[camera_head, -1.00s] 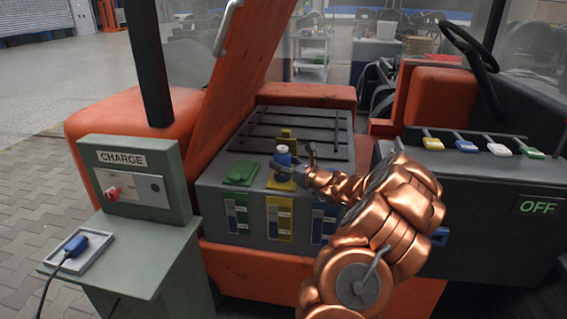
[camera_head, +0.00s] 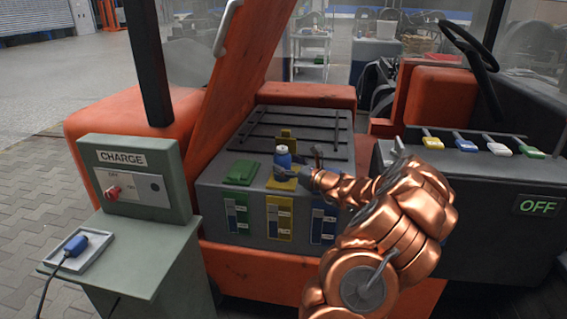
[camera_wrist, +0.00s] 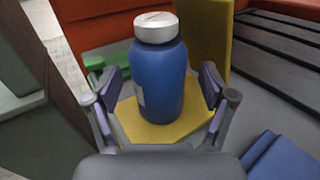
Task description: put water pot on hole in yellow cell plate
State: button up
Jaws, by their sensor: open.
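The water pot is a blue bottle (camera_wrist: 160,85) with a silver cap, standing upright on the yellow cell plate (camera_wrist: 203,118) in the wrist view. In the head view the blue bottle (camera_head: 282,158) shows at the yellow plate (camera_head: 282,184). The bottle's base covers the middle of the plate, so the hole is hidden. A yellow flap stands upright behind the bottle. My gripper (camera_wrist: 158,88) is open, with one finger on each side of the bottle and visible gaps to it. In the head view my gripper (camera_head: 293,172) is low beside the bottle.
A green plate (camera_head: 241,172) lies left of the yellow one. A blue piece (camera_wrist: 284,160) is at the lower right in the wrist view. The raised orange hood (camera_head: 237,75) stands left. Black bars (camera_head: 297,130) lie behind. A charge box (camera_head: 135,178) stands at the left.

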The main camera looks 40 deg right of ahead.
jog(key=s, duration=1)
jog(key=w+a+r+n+g+y, duration=0.25)
jog(key=a+n+y, duration=0.2)
jog(key=a, duration=0.75)
jog(key=w+a+r+n+g+y, duration=0.2)
jog(key=w+a+n+y, duration=0.3)
jog(key=a, duration=0.7)
jog(key=s+a+f+n+g+y, duration=0.1)
jog(key=s+a+n+g, duration=0.3)
jog(key=a, duration=0.5)
jog(key=s+a+n+g+y, duration=0.1)
jog(key=s+a+n+g, duration=0.15)
jog(key=a+n, duration=0.45)
jog(key=s+a+f+n+g+h, duration=0.45)
jog(key=s+a+n+g, duration=0.25)
jog(key=s+a, duration=0.55)
jog(key=s+d+f+n+g+h, duration=0.1)
jog(key=s+d+n+h, duration=0.2)
jog(key=s, duration=0.5)
jog(key=s+d+f+n+g+h, duration=0.2)
jog(key=s+d+n+h, duration=0.2)
jog(key=s, duration=0.4)
jog(key=shift+s+d+n, duration=0.15)
jog(key=shift+d+n, duration=0.5)
jog(key=shift+d, duration=0.25)
